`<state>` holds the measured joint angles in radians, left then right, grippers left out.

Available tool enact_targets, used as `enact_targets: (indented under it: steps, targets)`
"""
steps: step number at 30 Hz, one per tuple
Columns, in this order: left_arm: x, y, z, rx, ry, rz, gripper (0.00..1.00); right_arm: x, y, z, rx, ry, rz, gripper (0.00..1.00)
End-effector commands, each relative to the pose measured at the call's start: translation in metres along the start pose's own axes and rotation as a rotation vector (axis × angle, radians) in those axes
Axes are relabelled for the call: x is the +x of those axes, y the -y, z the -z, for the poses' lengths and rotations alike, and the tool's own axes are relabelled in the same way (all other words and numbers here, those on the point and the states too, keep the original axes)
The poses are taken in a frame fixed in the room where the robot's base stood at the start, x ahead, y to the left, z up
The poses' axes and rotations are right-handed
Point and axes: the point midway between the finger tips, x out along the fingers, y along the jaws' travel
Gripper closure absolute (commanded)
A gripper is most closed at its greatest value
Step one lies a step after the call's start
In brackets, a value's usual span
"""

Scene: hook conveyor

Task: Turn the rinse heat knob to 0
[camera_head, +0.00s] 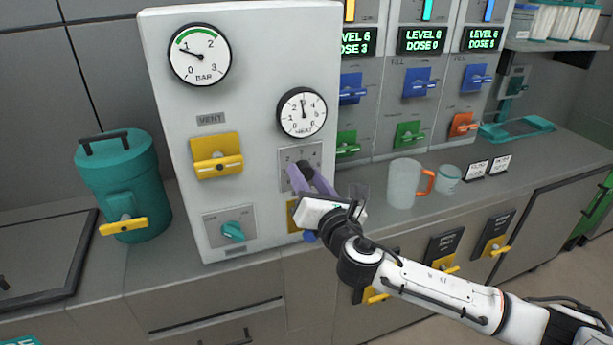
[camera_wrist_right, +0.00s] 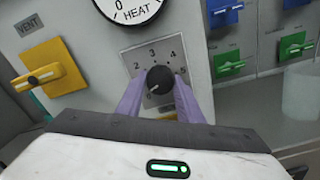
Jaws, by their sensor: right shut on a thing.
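The heat knob (camera_wrist_right: 159,81) is black and round with a white pointer line, on a grey plate (camera_wrist_right: 134,63) marked with numbers, of which 2 to 5 show in the right wrist view. Its pointer aims to the lower left. In the head view the knob (camera_head: 304,168) sits below the round HEAT gauge (camera_head: 302,112), whose needle points near the top. My right gripper (camera_head: 305,174), with purple fingers, is shut on the knob; it also shows in the right wrist view (camera_wrist_right: 158,88). The fingers hide the lower part of the dial. My left gripper is out of view.
Left of the knob are the yellow VENT handle (camera_head: 217,155) and a teal knob (camera_head: 232,231). Blue and green handles sit on the dispensers at right. A clear mug (camera_head: 404,184) with an orange handle stands on the counter. A teal canister (camera_head: 124,180) stands at left.

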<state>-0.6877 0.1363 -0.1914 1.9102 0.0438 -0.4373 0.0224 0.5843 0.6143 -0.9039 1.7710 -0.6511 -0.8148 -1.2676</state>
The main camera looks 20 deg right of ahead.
Motion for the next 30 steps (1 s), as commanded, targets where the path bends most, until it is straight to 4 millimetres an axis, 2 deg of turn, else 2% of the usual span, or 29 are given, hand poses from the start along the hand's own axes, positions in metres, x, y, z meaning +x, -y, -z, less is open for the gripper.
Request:
enact_targets:
  steps: [6, 15, 30]
  targets:
    - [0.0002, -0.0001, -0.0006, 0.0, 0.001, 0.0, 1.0, 0.0001, 0.0011, -0.0005, -0.19, 0.001, 0.002, 0.89]
    - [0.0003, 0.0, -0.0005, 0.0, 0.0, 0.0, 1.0, 0.0001, 0.0007, -0.0005, -0.372, 0.0, 0.001, 0.89]
    - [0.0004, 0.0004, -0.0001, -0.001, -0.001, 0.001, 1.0, 0.0001, 0.0009, -0.0007, -0.459, 0.001, 0.002, 0.89]
